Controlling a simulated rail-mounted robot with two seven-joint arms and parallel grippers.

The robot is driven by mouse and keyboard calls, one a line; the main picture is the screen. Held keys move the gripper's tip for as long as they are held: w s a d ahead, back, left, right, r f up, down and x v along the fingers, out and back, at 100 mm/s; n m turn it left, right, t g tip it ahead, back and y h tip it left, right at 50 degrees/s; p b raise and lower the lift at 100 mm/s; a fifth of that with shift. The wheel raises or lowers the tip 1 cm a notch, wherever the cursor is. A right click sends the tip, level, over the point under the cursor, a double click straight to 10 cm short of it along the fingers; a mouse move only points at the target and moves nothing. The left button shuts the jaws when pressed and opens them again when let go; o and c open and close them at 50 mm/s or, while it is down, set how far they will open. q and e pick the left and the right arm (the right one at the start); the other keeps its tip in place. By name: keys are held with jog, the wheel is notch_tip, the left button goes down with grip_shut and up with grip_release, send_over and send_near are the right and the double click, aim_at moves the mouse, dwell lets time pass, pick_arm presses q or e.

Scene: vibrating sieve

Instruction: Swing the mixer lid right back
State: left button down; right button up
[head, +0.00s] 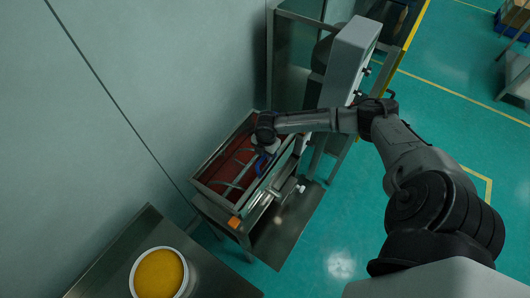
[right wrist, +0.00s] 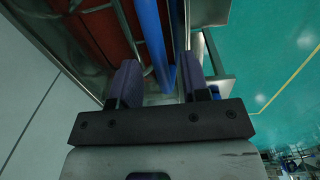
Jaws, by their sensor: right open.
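The mixer is a metal trough (head: 199,184) with a red-brown inside and grey curved bars, standing against the wall in the head view. A blue bar (head: 261,165) shows at its right long side, under my right gripper (head: 265,151). In the right wrist view, the blue bar (right wrist: 153,38) runs between the two fingers of my right gripper (right wrist: 158,80). These fingers are apart and the jaws are not closed on it. I cannot clearly tell the lid from the trough's frame, nor its angle. My left gripper is out of view.
A grey machine housing (head: 350,52) stands just behind the trough, close to my right arm. A metal table (head: 120,255) with a bowl of yellow material (head: 159,273) is at the front left. The wall (head: 150,90) is close on the left. Green floor is open at right.

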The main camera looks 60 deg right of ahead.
jog(key=shift+f, duration=0.5)
grip_shut()
dwell(0.3)
